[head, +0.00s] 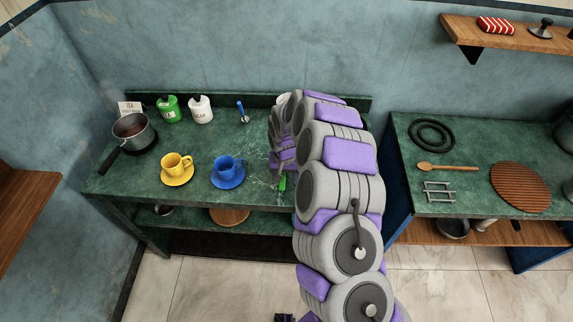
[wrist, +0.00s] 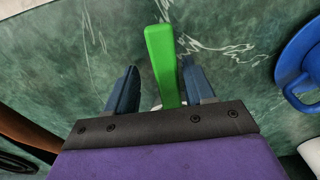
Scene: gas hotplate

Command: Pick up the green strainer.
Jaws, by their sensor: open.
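The green strainer (wrist: 161,55) shows in the wrist view as a bright green handle on the green marble counter. Its far part is hidden behind my gripper. My gripper (wrist: 158,88) is open, with one blue-grey finger on each side of the handle; the handle lies closer to the right finger. I cannot tell whether a finger touches it. In the head view a small green piece of the strainer (head: 282,183) shows near the counter's front edge, beside my arm. My gripper (head: 277,168) is there too, mostly covered by my arm.
A blue cup on a saucer (head: 228,171) stands just left of my gripper, with a yellow cup on a saucer (head: 177,169) further left. A pot (head: 133,130), a green canister (head: 169,109) and a white canister (head: 200,109) stand behind. The counter (head: 120,180) is bare at front left.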

